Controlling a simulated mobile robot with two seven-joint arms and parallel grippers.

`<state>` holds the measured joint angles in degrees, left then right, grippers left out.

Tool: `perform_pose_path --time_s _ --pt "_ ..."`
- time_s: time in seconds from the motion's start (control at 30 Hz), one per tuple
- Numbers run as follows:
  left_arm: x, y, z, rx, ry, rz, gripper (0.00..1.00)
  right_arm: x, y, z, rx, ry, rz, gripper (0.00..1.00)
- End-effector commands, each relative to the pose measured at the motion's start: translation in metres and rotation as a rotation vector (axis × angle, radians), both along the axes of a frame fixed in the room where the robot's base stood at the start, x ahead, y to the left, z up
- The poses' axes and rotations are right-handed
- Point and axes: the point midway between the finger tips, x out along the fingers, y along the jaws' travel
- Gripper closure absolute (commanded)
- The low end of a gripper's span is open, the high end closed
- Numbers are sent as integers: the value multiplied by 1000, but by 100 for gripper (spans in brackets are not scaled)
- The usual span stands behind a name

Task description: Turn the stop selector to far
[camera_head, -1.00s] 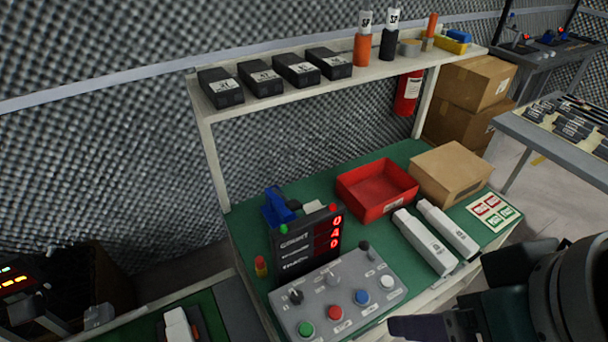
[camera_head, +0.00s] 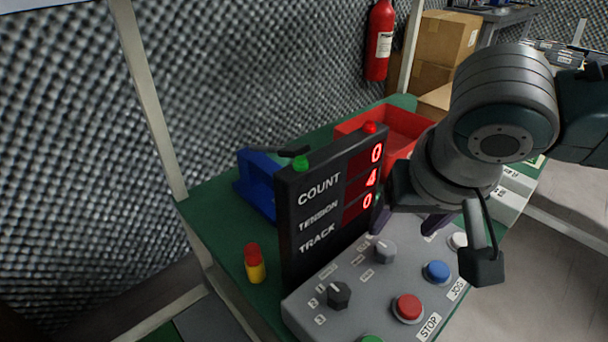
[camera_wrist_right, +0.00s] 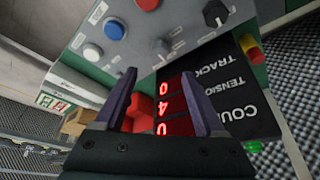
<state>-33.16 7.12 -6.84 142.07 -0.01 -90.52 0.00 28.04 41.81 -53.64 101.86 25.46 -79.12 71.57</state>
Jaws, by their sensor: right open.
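The grey control panel (camera_head: 362,278) lies on the green bench. It carries a black knob (camera_head: 338,295) with small numbered marks and a grey knob (camera_head: 385,250) with small labels I cannot read. I cannot tell from the labels which knob is the stop selector. In the wrist view the grey knob (camera_wrist_right: 163,45) is just beyond the open fingers, and the black knob (camera_wrist_right: 215,13) is off to the right. My right gripper (camera_head: 408,222) is open and empty above the panel's back part, near the grey knob, which it does not grip. The left gripper is out of view.
A black display (camera_head: 330,200) with COUNT, TENSION and TRACK stands behind the panel, close to my right gripper. Red (camera_head: 408,307), blue (camera_head: 437,270) and white (camera_head: 457,241) buttons sit nearby. A red bin (camera_head: 365,125) is partly hidden by my arm.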

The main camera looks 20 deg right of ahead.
Motion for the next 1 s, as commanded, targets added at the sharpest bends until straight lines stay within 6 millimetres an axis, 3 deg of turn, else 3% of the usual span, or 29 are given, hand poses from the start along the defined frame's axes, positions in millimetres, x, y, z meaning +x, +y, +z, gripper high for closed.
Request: perform_pose_path --time_s 0.5,0.67,0.97,1.0 --pt "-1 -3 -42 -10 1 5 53 29 -13 -79 -2 0 -4 28" --pt "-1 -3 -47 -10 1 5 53 34 -14 -89 0 0 -2 28" --pt "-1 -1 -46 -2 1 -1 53 35 -15 -90 0 0 -1 28" --pt "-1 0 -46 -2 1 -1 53 35 -15 -90 0 0 -1 33"
